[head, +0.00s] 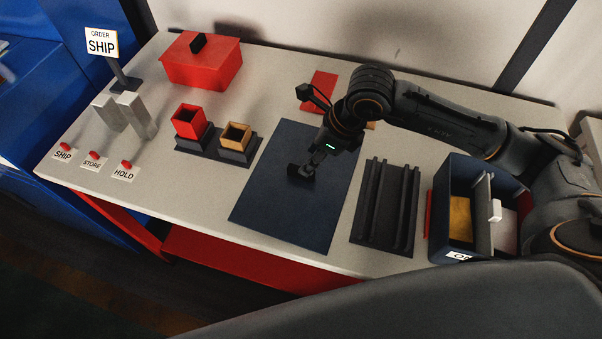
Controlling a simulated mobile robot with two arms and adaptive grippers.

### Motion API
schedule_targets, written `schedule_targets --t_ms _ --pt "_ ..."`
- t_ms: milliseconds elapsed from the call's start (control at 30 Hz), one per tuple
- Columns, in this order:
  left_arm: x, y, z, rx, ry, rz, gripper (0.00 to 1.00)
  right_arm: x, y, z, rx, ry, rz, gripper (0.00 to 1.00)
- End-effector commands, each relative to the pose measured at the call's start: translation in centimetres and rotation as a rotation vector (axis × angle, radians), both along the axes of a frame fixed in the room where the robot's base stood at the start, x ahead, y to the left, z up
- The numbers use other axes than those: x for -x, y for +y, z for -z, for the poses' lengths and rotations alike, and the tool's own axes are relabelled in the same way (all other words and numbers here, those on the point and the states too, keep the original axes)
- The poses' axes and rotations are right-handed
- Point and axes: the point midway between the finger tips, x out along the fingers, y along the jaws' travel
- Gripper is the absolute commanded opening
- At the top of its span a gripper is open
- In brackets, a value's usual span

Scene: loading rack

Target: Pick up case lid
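A red box-shaped piece (212,68) with a black knob (198,43) on top stands at the back left of the table; it looks like the case lid, and I cannot tell whether a case is under it. My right gripper (302,174) points down over the dark blue mat (275,218) at mid-table, well to the right of the red piece. Its fingers are small and dark, so I cannot tell whether they are open or hold anything. My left gripper is not in view.
A red open box (190,122) and a tan one (235,137) stand on dark bases left of the mat. A black grooved rack (386,205) and a dark blue divided bin (455,172) stand right. A flat red piece (318,92) lies partly behind my arm. Labelled buttons (94,156) line the left edge.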

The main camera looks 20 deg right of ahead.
Motion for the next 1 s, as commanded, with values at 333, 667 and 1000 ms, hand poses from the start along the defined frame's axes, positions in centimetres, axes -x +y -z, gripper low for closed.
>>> schedule_targets --t_ms 333,667,1000 --pt "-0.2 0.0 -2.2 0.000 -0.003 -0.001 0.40 -0.4 1.4 3.8 -0.002 0.004 -0.001 0.45" --pt "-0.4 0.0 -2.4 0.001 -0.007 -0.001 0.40 -0.8 1.7 5.1 -0.001 0.000 -0.001 0.45" --pt "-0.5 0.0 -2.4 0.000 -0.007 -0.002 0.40 -0.8 1.7 5.1 -0.001 0.000 -0.001 0.00"
